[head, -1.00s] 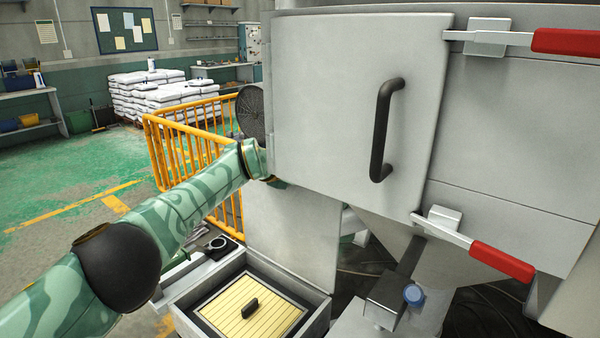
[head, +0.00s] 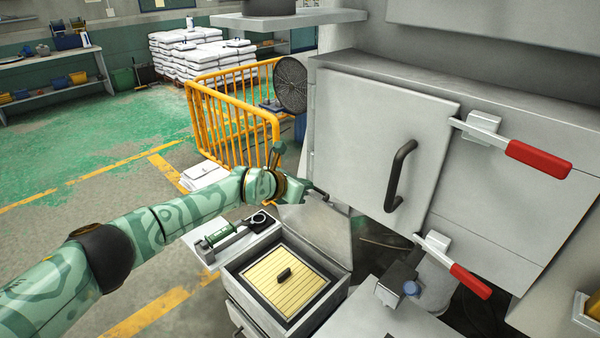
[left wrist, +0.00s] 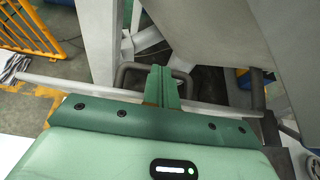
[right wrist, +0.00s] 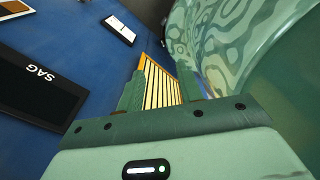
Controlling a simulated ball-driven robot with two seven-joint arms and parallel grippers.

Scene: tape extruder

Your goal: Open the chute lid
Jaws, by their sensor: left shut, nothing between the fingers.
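A large grey door (head: 365,150) with a black bar handle (head: 399,175) sits flat on the machine front; it may be the chute lid, and it looks closed. Two red-handled clamps, upper (head: 538,159) and lower (head: 470,281), reach its right edge. A grey panel (head: 322,232) stands upright behind an open box lower down. My left gripper (head: 320,193) is near the door's lower left corner, above that panel. In the left wrist view its fingers (left wrist: 162,86) are together and empty, near a dark loop handle (left wrist: 122,78). My right gripper (right wrist: 162,88) has its fingers apart.
The box (head: 338,295) with a yellow slatted insert (head: 290,290) stands below the door. A yellow railing (head: 232,112) and a fan (head: 290,85) are behind my left arm. Green floor (head: 120,135) is clear at left.

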